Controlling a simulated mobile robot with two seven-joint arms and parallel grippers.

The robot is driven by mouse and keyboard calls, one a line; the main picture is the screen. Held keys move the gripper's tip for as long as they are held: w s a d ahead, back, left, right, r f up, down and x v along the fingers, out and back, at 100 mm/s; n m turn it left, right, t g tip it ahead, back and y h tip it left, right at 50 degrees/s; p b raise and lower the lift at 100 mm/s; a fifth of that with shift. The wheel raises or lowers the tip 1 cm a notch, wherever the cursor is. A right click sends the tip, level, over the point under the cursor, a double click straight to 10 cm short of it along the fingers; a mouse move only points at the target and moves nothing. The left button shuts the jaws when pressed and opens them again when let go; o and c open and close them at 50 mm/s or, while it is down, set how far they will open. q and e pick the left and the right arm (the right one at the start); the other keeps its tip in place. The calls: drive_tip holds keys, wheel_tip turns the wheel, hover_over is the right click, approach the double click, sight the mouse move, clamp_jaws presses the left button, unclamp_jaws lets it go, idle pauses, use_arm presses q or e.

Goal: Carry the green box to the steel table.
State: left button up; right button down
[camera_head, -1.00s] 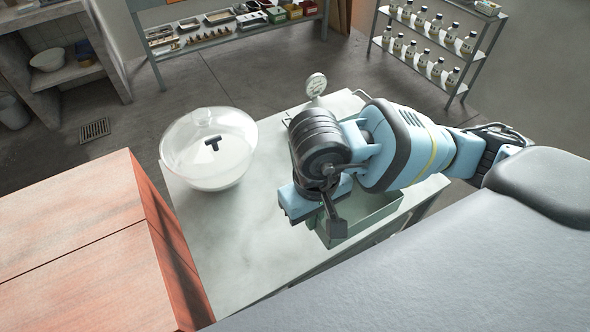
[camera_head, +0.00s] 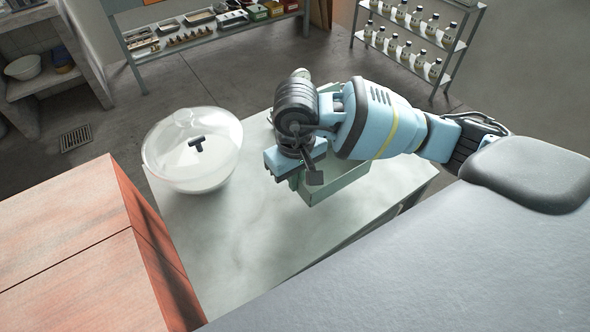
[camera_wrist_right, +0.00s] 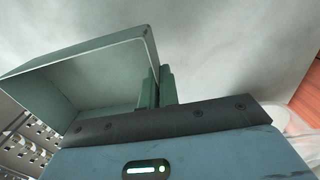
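The green box (camera_head: 345,184) is an open, pale green tray, partly hidden behind my right gripper (camera_head: 304,177) in the head view. It is over the pale grey table (camera_head: 245,245); I cannot tell whether its base touches the top. In the right wrist view the green box (camera_wrist_right: 85,82) opens at left, and the right gripper's fingers (camera_wrist_right: 158,87) straddle its near wall, shut on it. My left gripper is not in view.
A clear lidded bowl (camera_head: 192,160) stands left of the box on the table. An orange-red block-like top (camera_head: 60,240) is at left. Shelves of bottles (camera_head: 410,40) and of small items (camera_head: 205,35) stand behind. The table's front is clear.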

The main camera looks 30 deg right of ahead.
sight(327, 165)
drive_tip(key=w, duration=0.1)
drive_tip(key=w+d, duration=0.1)
drive_tip(key=w, duration=0.1)
drive_tip(key=w+d, duration=0.1)
drive_tip(key=shift+w+f, duration=0.15)
drive_tip(key=shift+w, duration=0.05)
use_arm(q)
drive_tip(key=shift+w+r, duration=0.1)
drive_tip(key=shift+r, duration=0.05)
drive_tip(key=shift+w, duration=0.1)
use_arm(e)
drive_tip(key=shift+f, duration=0.1)
drive_tip(key=shift+f, duration=0.3)
wheel_tip(327, 165, down, 3)
drive_tip(key=shift+r+p, duration=0.2)
drive_tip(key=shift+p, duration=0.15)
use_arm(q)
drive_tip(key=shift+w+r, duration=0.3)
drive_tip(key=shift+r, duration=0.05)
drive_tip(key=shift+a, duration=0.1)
use_arm(e)
drive_tip(key=shift+f, duration=0.1)
drive_tip(key=c, duration=2.1)
unclamp_jaws()
drive_tip(key=shift+f, duration=0.2)
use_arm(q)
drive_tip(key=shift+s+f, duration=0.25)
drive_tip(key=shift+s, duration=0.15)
use_arm(e)
drive_tip(key=o, duration=0.4)
